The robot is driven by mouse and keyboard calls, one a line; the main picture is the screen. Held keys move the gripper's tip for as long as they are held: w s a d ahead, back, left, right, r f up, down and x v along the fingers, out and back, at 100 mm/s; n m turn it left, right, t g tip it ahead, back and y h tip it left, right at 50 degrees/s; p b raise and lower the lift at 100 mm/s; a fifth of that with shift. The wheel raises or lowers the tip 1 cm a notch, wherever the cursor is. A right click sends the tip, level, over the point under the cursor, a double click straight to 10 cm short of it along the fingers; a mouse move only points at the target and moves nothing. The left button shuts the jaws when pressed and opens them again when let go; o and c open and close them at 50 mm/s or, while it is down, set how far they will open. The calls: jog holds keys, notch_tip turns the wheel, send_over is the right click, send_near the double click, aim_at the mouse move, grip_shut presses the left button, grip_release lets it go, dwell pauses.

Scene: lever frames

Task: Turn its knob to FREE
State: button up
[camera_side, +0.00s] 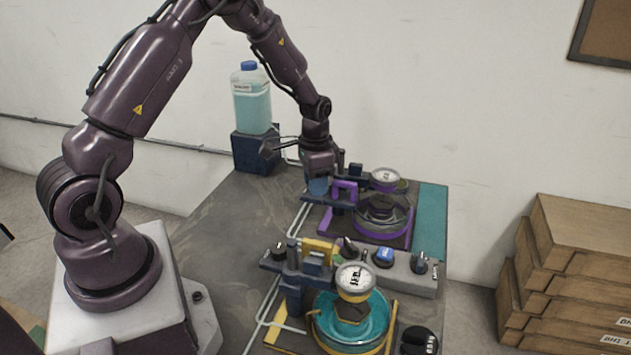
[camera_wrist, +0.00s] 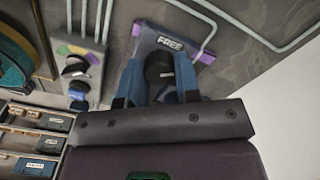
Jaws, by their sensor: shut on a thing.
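My gripper (camera_wrist: 158,80) has its two blue fingers closed on either side of a black knob (camera_wrist: 158,66) in the wrist view. The knob stands on a grey plate with a purple edge, and a FREE label (camera_wrist: 170,43) shows just beyond it. Which way the knob points cannot be told. In the side view my gripper (camera_side: 318,186) is low at the left end of the rear, purple-trimmed lever frame (camera_side: 345,190); the knob is hidden there. A round gauge (camera_side: 384,177) sits on that frame.
A yellow-trimmed frame (camera_side: 318,250) with a teal dish (camera_side: 372,328) stands nearer the camera. Between them is a grey panel (camera_side: 405,272) with several knobs. A bottle (camera_side: 252,105) stands on a dark block (camera_side: 256,151) behind. Grey pipes (camera_wrist: 222,12) run along the table.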

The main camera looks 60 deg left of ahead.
jog(key=n, duration=0.5)
jog(key=shift+n, duration=2.5)
jog(key=o, duration=0.9)
notch_tip(320, 180, up, 13)
